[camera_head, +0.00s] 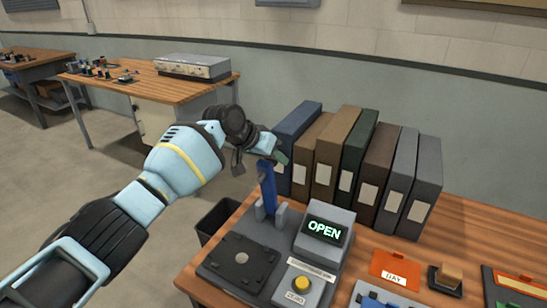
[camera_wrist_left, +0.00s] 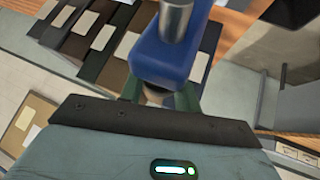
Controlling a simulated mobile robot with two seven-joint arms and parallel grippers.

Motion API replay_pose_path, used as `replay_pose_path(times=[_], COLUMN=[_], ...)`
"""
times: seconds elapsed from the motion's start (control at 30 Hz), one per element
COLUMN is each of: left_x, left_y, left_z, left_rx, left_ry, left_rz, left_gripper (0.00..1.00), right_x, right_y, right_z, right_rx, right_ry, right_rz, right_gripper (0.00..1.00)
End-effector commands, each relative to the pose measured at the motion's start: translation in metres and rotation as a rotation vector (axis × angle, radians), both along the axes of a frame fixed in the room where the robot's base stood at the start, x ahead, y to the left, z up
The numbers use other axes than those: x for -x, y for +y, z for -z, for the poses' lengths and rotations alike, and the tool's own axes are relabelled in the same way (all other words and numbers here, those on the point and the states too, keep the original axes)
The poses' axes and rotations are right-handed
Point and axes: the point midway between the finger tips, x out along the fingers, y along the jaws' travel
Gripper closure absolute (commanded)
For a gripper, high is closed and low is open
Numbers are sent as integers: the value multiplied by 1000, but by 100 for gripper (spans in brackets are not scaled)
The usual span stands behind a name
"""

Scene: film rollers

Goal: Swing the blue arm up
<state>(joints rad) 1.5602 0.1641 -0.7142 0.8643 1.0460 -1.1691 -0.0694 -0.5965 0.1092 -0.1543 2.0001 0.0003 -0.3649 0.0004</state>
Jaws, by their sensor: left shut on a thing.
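The blue arm (camera_head: 267,187) stands nearly upright on its grey hinge bracket at the back of a dark grey device. In the left wrist view the blue arm (camera_wrist_left: 160,62) fills the upper middle, with a metal rod (camera_wrist_left: 175,18) on it. My left gripper (camera_head: 270,150) is at the top end of the blue arm, shut on it; the exact contact is partly hidden. The device's base plate (camera_head: 238,262) lies bare in front of the hinge. A display (camera_head: 325,232) beside it reads OPEN in green. My right gripper does not show in either view.
A row of binders (camera_head: 350,160) stands close behind and right of the blue arm. A yellow button (camera_head: 302,283) sits below the display. An orange card (camera_head: 395,271) and a stamp (camera_head: 444,277) lie to the right. A dark bin (camera_head: 218,218) stands left of the table.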

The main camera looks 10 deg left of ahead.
Motion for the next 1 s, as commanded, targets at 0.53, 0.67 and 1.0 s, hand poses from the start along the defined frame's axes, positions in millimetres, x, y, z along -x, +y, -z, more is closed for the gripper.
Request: replay_pose_path(times=[0.53, 0.67, 1.0], left_x=[1, 4, 26], left_y=[1, 5, 30], left_z=[1, -6, -43], left_rx=[-2, 0, -1], left_ry=[3, 0, -2], left_rz=[-1, -1, -1], left_gripper=[47, 47, 47], right_x=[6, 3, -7], right_y=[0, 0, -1], right_z=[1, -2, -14], right_rx=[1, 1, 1], right_ry=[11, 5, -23], right_rz=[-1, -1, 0], right_gripper=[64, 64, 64])
